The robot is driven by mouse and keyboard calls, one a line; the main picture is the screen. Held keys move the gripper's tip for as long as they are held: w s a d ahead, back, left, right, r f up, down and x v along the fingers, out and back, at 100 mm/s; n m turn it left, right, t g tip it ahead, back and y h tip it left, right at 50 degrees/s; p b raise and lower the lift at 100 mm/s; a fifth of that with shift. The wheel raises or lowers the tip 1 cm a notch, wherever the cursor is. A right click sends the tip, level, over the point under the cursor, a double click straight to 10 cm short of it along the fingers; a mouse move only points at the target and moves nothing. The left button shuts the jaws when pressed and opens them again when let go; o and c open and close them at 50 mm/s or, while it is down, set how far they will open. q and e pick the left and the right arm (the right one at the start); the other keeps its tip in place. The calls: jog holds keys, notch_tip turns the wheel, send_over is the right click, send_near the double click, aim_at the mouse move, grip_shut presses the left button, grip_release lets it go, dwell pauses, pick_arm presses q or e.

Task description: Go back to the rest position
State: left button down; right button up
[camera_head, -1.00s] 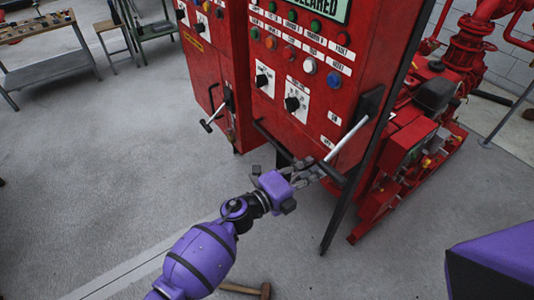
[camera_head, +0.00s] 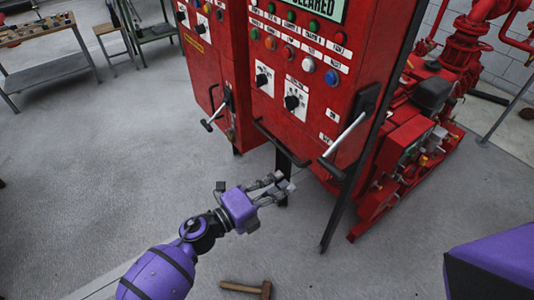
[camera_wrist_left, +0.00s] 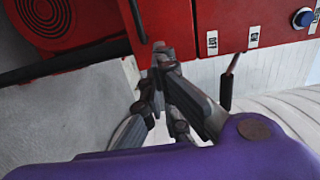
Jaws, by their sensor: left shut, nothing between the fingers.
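My left gripper (camera_head: 282,187) reaches in from the lower left in the head view, purple with grey fingers. Its fingers are together with nothing held between them. It hangs over the grey floor in front of the red control cabinet (camera_head: 318,105), apart from the black lower handle bar and the lever (camera_head: 345,137). In the left wrist view the fingers (camera_wrist_left: 165,85) show in front of the red cabinet (camera_wrist_left: 235,25). My right gripper is not in view; a purple part of my body shows at the lower right.
A hammer (camera_head: 263,290) lies on the floor below my left arm. A second lever (camera_head: 216,112) sticks out from the left cabinet. Red pump machinery (camera_head: 415,150) stands at the right. A workbench (camera_head: 45,65) is at the upper left.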

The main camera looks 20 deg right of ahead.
pick_arm(q)
jog(key=w+a+r+n+t+y, duration=0.3)
jog(key=w+a+n+t+y, duration=0.15)
jog(key=a+n+t, duration=0.4)
jog(key=s+a+f+n+y+p, duration=0.2)
jog(key=a+f+n+y, duration=0.3)
jog(key=a+n, duration=0.6)
jog(key=s+a+f+n+g+y+p, duration=0.1)
jog(key=s+a+f+n, duration=0.3)
jog(key=s, duration=0.6)
jog(key=s+a+f+n+g+y+p, duration=0.1)
jog(key=s+a+f+n+y, duration=0.3)
jog(key=s+a, duration=0.4)
jog(key=s+a+f+n+g+y+p, duration=0.1)
jog(key=s+a+f, duration=0.5)
jog(key=s, duration=0.7)
jog(key=n+g+y, duration=0.1)
jog(key=n+g, duration=0.1)
jog(key=n, duration=0.1)
jog(key=shift+s, duration=0.25)
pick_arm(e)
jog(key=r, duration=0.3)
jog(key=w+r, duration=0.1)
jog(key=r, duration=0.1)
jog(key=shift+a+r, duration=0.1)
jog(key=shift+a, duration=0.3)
